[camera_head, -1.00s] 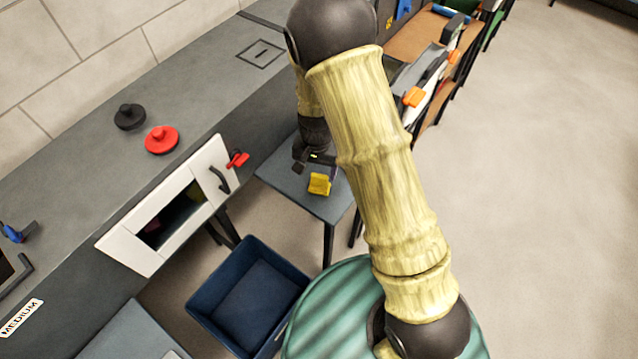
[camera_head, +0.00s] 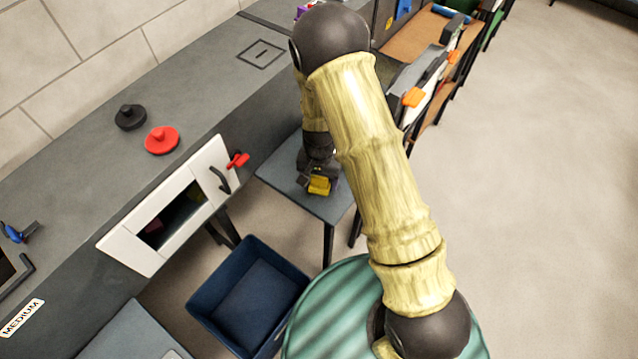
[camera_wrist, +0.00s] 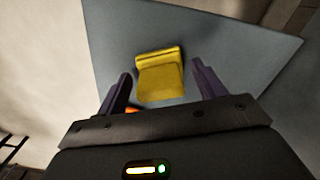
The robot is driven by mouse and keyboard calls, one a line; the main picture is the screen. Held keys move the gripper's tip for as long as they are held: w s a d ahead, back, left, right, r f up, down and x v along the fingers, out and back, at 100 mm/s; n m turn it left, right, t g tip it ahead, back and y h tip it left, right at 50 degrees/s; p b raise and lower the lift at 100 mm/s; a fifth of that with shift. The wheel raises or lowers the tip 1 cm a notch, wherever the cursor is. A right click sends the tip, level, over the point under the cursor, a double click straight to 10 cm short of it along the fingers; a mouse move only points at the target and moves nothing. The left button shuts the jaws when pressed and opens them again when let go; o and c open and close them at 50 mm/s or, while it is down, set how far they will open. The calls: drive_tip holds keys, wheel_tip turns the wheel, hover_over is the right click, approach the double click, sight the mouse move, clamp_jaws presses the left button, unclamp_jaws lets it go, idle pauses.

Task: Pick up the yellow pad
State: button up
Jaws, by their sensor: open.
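The yellow pad (camera_head: 319,185) lies on a small grey table (camera_head: 333,207), with a raised ridge along one edge. In the wrist view the yellow pad (camera_wrist: 161,76) sits ahead of my gripper (camera_wrist: 160,85), between the lines of its two dark fingers. The fingers are apart, with nothing held between them. In the head view my gripper (camera_head: 318,178) is just above the small table, right at the pad, and covers part of it. A bit of something orange (camera_wrist: 131,110) shows by the left finger in the wrist view, partly hidden.
A grey counter holds a black knob (camera_head: 130,117) and a red knob (camera_head: 161,140). A white-framed cabinet door (camera_head: 205,172) with a dark handle is left of the table.

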drive_tip(key=shift+c, duration=0.2)
drive_tip(key=c, duration=1.1)
wheel_tip(320, 180, up, 10)
drive_tip(key=shift+r, duration=0.1)
drive_tip(key=shift+o, duration=1.3)
drive_tip(key=shift+c, duration=0.4)
